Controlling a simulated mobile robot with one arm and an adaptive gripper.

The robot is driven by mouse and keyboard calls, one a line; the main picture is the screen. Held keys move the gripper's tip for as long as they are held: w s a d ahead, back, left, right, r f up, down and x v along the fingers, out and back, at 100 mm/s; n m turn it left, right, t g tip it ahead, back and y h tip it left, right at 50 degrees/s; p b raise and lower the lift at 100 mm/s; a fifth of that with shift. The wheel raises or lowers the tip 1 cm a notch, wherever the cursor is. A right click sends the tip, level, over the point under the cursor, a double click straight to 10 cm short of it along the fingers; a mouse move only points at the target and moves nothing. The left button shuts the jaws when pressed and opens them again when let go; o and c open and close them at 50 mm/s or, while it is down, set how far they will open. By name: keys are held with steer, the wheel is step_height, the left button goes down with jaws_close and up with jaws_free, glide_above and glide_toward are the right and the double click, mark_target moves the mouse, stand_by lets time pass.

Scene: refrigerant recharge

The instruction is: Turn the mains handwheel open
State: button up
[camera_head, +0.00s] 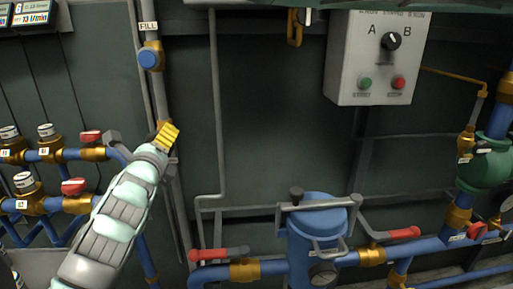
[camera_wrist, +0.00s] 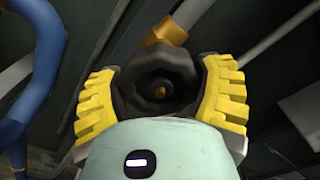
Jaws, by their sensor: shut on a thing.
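The mains handwheel (camera_wrist: 160,78) is a dark, lobed wheel with a small brass centre, facing the camera in the wrist view. My gripper (camera_wrist: 163,98) has its two yellow ribbed fingers closed around the wheel's rim, one on each side. A brass fitting (camera_wrist: 166,31) shows behind the wheel. In the head view my gripper (camera_head: 166,136) is at the vertical pipe left of centre, and there the wheel is mostly hidden by my gripper and arm.
Above my gripper a blue round knob (camera_head: 149,58) sits on the pipe under a FILL label (camera_head: 148,26). Red-handled valves (camera_head: 74,186) crowd the left. A control box (camera_head: 378,58) hangs upper right.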

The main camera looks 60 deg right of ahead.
steer(key=n, duration=0.4)
steer(key=shift+n, duration=0.4)
steer(key=n+b, duration=0.1)
steer(key=n, duration=0.3)
steer(key=shift+n, duration=0.3)
steer(key=n+b, duration=0.1)
steer(key=n, duration=0.3)
steer(key=shift+f+n, duration=0.15)
steer(key=shift+n, duration=0.15)
steer(key=n, duration=0.4)
steer(key=shift+b, duration=0.35)
steer(key=n, duration=0.4)
steer(key=shift+f, duration=0.1)
steer(key=n, duration=0.4)
steer(key=shift+n+p, duration=0.3)
steer(key=n+p, duration=0.1)
steer(key=n, duration=0.3)
steer(key=shift+n, duration=0.3)
steer(key=shift+s+d+f+n+p, duration=0.1)
steer(key=shift+n+p, duration=0.55)
steer(key=shift+n, duration=1.25)
